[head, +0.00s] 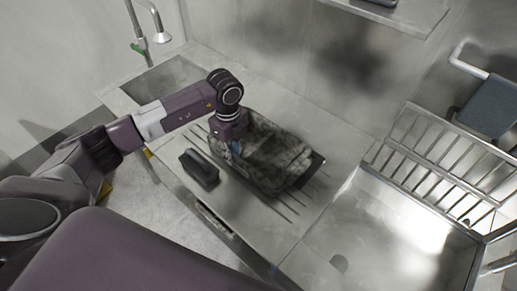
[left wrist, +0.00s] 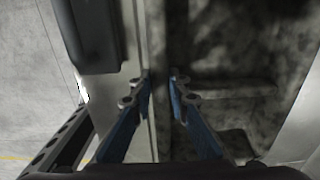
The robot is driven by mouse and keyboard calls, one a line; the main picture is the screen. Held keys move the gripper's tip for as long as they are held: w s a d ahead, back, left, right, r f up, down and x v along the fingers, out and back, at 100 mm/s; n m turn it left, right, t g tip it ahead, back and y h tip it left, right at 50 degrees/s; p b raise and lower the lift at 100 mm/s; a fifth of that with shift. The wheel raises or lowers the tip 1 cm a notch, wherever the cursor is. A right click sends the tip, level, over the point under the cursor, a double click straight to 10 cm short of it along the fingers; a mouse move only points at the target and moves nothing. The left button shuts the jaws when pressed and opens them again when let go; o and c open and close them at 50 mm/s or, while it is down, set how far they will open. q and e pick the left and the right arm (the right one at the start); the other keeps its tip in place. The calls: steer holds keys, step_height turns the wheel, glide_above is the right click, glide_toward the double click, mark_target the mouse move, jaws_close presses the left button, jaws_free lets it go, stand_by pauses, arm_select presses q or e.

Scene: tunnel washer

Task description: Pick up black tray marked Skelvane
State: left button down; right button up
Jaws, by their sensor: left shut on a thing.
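The black tray (head: 270,157), dark with mottled grey patches, rests on the steel drainboard in the head view. No marking on it is legible. My left gripper (head: 235,148) reaches down at the tray's left edge. In the left wrist view, my left gripper (left wrist: 160,82) has its blue fingers on either side of the near wall of the tray (left wrist: 230,60), shut on that rim. My right gripper is not in view.
A small black box-like item (head: 199,168) lies on the drainboard (head: 245,206) left of the tray. A sink basin and tap (head: 161,37) are behind. A steel rack (head: 437,160) stands beside an open basin at right.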

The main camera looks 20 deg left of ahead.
arm_select(q)
steer(key=shift+r, duration=0.1)
step_height(320, 180, up, 20)
steer(key=b, duration=0.2)
steer(key=shift+b, duration=0.3)
